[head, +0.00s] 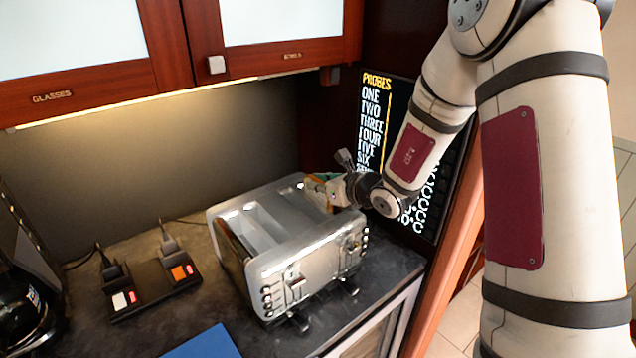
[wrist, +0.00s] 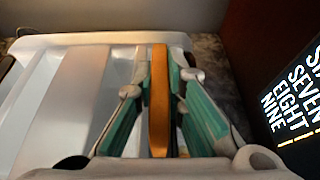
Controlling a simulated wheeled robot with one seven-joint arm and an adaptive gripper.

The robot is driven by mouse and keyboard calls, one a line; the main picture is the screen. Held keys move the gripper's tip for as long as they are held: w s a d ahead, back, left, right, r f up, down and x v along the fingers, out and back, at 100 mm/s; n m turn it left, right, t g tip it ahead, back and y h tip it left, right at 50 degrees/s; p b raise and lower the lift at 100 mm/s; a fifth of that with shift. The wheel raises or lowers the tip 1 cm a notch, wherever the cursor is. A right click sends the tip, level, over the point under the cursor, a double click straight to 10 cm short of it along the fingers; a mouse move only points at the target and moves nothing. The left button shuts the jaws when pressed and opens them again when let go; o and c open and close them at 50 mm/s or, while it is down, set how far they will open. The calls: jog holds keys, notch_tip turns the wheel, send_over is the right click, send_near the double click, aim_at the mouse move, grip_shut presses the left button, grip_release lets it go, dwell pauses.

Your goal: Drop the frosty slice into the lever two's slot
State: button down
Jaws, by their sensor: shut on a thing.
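My gripper (head: 322,190) is at the far right end of the silver toaster (head: 305,257), above its top. In the wrist view its teal-padded fingers (wrist: 160,82) are shut on an orange-brown slice (wrist: 159,105), seen edge-on and upright between them. Frost on the slice cannot be made out. The toaster's pale top also shows in the wrist view (wrist: 78,95), mostly left of the slice. The slot under the slice is hidden by the fingers.
A black power strip (head: 150,291) with plugs and lit switches lies left of the toaster. A blue flat item (head: 205,344) lies at the counter's front. A dark coffee maker (head: 28,310) stands far left. A lettered black board (head: 377,125) stands close behind my wrist. Cabinets hang above.

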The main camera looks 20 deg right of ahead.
jog(key=shift+f, duration=0.15)
jog(key=c, duration=1.7)
grip_release()
jog(key=shift+o, duration=0.2)
